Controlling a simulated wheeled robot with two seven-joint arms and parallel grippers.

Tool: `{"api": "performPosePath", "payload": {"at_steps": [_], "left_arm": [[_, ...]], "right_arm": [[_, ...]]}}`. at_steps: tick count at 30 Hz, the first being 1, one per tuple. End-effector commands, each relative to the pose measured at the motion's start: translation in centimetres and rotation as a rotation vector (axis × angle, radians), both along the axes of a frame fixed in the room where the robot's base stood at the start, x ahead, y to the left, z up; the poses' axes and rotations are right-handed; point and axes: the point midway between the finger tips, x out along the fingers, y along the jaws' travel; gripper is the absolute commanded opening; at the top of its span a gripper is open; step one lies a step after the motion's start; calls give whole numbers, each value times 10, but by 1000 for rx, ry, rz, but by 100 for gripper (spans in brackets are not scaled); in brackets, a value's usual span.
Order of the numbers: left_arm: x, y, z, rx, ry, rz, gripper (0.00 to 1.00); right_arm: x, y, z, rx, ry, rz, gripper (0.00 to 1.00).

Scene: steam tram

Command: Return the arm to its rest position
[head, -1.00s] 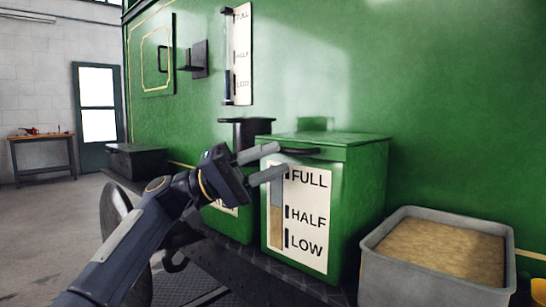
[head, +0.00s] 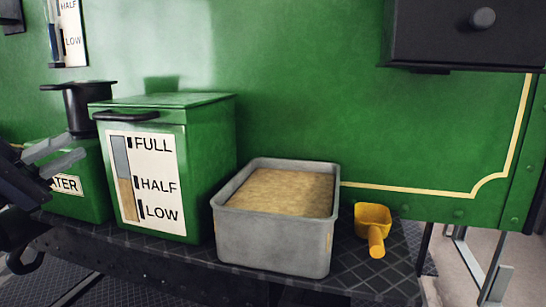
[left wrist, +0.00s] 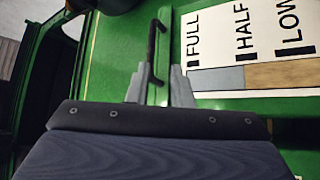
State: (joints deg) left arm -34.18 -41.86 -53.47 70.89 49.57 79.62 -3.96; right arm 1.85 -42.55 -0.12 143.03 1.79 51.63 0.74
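My left gripper (head: 68,152) is at the left edge of the head view, with its two grey fingers apart and nothing between them. It is left of and below the black handle (head: 126,116) of a green box (head: 205,150), apart from it. The box's lid (head: 165,100) is shut. In the left wrist view the open fingers (left wrist: 158,88) point at the box, and the handle (left wrist: 153,45) shows in line with the gap between them. Most of the left arm is out of the head view. My right gripper is in neither view.
The box's gauge (head: 145,180) shows tan fill near HALF. A grey bin (head: 270,242) of tan grain-like material and a yellow scoop (head: 374,222) stand right on the dark ledge (head: 375,275). A black pot (head: 88,108) is left, and a black cabinet (head: 450,40) hangs upper right.

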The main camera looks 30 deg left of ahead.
Motion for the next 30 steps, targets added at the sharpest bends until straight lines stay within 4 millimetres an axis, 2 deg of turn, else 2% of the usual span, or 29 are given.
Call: {"api": "performPosePath", "payload": {"at_steps": [2, 5, 8, 11, 12, 14, 15, 18, 21, 24, 30], "left_arm": [[1, -1, 0, 1, 2, 0, 20], [8, -15, -6, 20, 36, -8, 20], [25, -51, -26, 73, 123, -25, 20], [47, -107, -62, 176, 254, -40, 20], [54, -130, -81, 230, 310, -42, 20], [63, -163, -111, 315, 390, -44, 20], [67, -183, -132, 374, 440, -44, 20], [70, -225, -186, 522, 551, -43, 20], [68, -254, -236, 661, 637, -40, 20], [60, -274, -280, 786, 706, -41, 20], [39, -295, -353, 1001, 806, -48, 20]], "right_arm": [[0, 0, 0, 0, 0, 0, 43], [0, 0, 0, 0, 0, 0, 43], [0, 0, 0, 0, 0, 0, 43], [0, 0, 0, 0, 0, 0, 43], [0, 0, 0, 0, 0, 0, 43], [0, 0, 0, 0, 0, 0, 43], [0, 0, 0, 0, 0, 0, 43], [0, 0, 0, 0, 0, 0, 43], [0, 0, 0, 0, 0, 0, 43], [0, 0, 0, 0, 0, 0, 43], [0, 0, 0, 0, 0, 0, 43]]}}
